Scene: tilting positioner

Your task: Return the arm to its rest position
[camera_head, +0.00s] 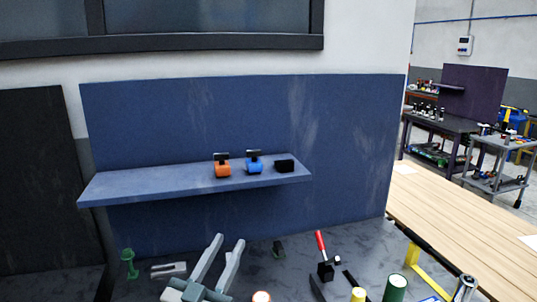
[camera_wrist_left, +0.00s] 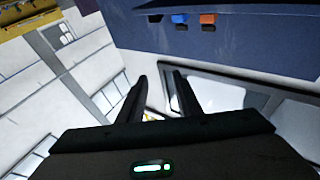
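My left gripper (camera_head: 230,241) shows low in the head view, left of centre, its two pale grey fingers pointing up and spread apart. It appears above the dark worktop (camera_head: 260,258), in front of the blue back panel. In the left wrist view my left gripper (camera_wrist_left: 158,78) shows both dark fingers with a clear gap and nothing held between them. The wrist looks across the room, with the shelf items upside down near the top. My right gripper is in neither view.
A blue shelf (camera_head: 130,186) holds orange (camera_head: 222,170), blue (camera_head: 254,167) and black (camera_head: 285,166) items. A red-handled clamp (camera_head: 320,243), a green cylinder (camera_head: 395,288) and a green post (camera_head: 129,264) stand on the worktop. A wooden surface (camera_head: 450,225) lies to the right.

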